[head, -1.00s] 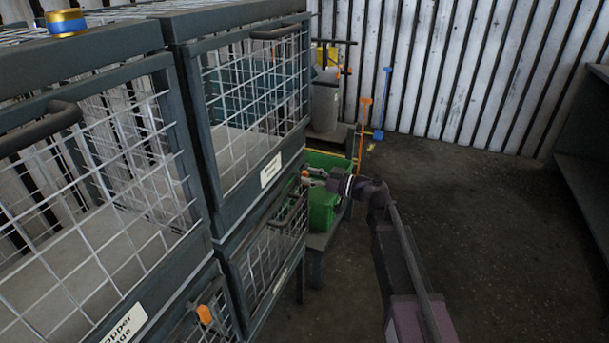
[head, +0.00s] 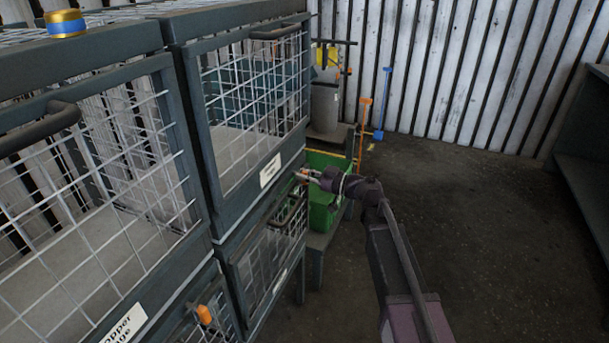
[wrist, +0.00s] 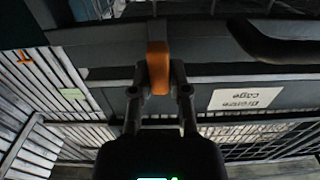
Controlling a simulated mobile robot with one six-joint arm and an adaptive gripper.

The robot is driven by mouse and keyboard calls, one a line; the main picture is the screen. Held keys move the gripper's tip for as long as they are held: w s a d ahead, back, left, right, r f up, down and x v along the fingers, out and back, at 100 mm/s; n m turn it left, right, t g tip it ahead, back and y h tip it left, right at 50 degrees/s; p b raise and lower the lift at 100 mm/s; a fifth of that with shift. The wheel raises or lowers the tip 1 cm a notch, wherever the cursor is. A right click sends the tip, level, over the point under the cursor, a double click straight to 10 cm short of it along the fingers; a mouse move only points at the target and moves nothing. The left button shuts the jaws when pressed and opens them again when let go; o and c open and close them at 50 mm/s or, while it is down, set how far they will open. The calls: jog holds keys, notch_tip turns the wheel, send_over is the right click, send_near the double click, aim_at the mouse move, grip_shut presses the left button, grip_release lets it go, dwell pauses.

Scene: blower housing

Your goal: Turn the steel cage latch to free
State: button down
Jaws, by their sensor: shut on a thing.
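My gripper (wrist: 158,88) is shut on an orange latch handle (wrist: 158,62), with one finger on each side of it. The latch stands upright in the wrist view, against a dark cage frame. A label on that frame (wrist: 247,98) reads "Bronze cage" upside down, so this view is inverted. In the head view my gripper (head: 310,176) is at the right edge of the cages, between the upper cage (head: 255,95) and the lower cage (head: 272,240). The latch shows there only as a small orange spot. The lower cage's label (head: 280,281) is too small to read.
The upper left cage's label (head: 125,325) reads partly "Copper cage". A green bin (head: 322,208) stands on a low bench just behind my gripper. The floor to the right (head: 480,230) is clear.

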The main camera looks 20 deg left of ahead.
jog(key=shift+m, duration=0.4)
jog(key=m, duration=0.8)
jog(key=shift+w+f+m, duration=0.1)
jog(key=shift+m, duration=0.3)
jog(key=m, duration=0.4)
jog(key=shift+f+m, duration=0.1)
jog(key=shift+m, duration=2.1)
jog(key=c, duration=0.6)
grip_release()
